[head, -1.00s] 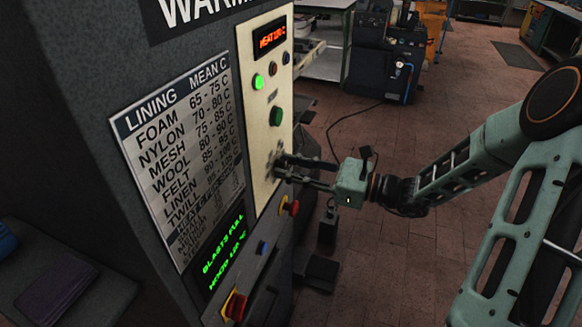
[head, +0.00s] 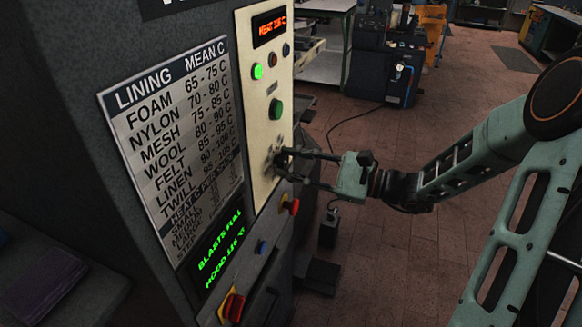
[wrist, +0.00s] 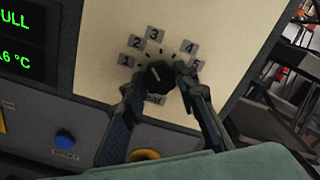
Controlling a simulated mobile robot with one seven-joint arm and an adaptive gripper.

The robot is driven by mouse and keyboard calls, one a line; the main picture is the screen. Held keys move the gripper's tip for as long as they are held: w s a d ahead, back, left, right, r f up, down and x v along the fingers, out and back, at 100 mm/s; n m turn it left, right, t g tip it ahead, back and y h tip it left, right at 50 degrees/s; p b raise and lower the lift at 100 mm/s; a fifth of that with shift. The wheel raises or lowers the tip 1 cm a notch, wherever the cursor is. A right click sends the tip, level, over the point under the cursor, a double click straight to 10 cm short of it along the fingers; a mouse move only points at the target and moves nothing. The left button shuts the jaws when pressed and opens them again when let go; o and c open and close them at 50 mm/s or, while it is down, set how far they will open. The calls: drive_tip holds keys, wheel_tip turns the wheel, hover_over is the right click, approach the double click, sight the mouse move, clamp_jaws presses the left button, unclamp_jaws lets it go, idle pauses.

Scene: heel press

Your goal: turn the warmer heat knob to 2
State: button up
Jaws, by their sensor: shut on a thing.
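The dark heat knob (wrist: 157,78) sits on the cream panel, ringed by number labels 1 to 5. The 2 label (wrist: 135,41) is at its upper left. A pale pointer line on the knob leans up and left, roughly toward the 2; its exact alignment is hard to tell. My gripper (wrist: 160,75) has one finger on each side of the knob and is shut on it. In the head view my gripper (head: 281,160) reaches the panel from the right, and its fingers partly hide the knob.
Above the knob are a red heat display (head: 269,27), a lit green button (head: 257,72) and a larger green button (head: 276,109). Open floor lies to the right.

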drive_tip(key=shift+n, duration=0.5)
drive_tip(key=o, duration=1.2)
drive_tip(key=shift+c, duration=0.2)
drive_tip(key=v, duration=1.2)
